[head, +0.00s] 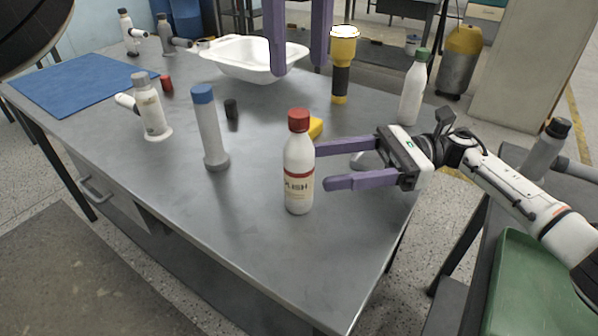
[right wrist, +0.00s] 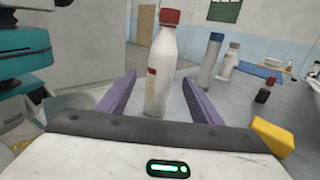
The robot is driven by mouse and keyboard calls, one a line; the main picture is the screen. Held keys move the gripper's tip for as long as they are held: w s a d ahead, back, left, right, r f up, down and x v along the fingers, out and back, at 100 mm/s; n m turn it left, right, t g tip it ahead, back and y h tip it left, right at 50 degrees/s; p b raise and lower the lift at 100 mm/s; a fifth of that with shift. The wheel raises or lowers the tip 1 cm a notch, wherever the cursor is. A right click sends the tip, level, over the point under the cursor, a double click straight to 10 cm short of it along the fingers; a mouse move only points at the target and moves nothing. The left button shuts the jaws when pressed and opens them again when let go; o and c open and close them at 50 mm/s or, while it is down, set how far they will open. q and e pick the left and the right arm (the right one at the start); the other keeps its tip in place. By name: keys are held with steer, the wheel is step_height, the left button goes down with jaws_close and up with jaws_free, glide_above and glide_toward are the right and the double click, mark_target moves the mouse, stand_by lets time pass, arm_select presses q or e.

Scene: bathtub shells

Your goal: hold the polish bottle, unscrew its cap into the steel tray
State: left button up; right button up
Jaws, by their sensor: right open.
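The polish bottle (head: 299,176), white with a red cap (head: 299,120) and a label partly reading "ISH", stands upright near the table's front edge. My right gripper (head: 322,166) is open and level, its fingers pointing at the bottle from the right. In the right wrist view the bottle (right wrist: 160,75) stands upright between and just beyond the fingertips, its red cap on. My left gripper (head: 299,68) is open and empty, pointing down at the top, above the far table. A small shiny grey dish (head: 368,160) behind my right gripper may be the steel tray; it is mostly hidden.
A blue-capped grey tube (head: 209,130) and a grey-capped bottle (head: 151,108) stand left. A white basin (head: 235,58), yellow-black torch (head: 341,75) and green-capped bottle (head: 413,90) stand farther back. A yellow block (head: 316,127) is just behind the bottle. The front-left tabletop is clear.

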mark_target(299, 170)
arm_select(q)
steer(key=shift+w, duration=0.1)
arm_select(e)
steer(key=shift+s+a+f, duration=0.1)
steer(key=shift+s+a, duration=0.1)
steer(key=shift+a, duration=0.85)
steer(key=shift+s+a+r, duration=0.1)
steer(key=shift+s+a, duration=0.05)
steer(key=shift+a, duration=0.85)
steer(key=shift+s+a+f, duration=0.1)
steer(key=shift+s+a, duration=0.1)
steer(key=shift+a, duration=0.85)
arm_select(q)
steer(key=shift+f, duration=0.1)
arm_select(e)
jaws_close()
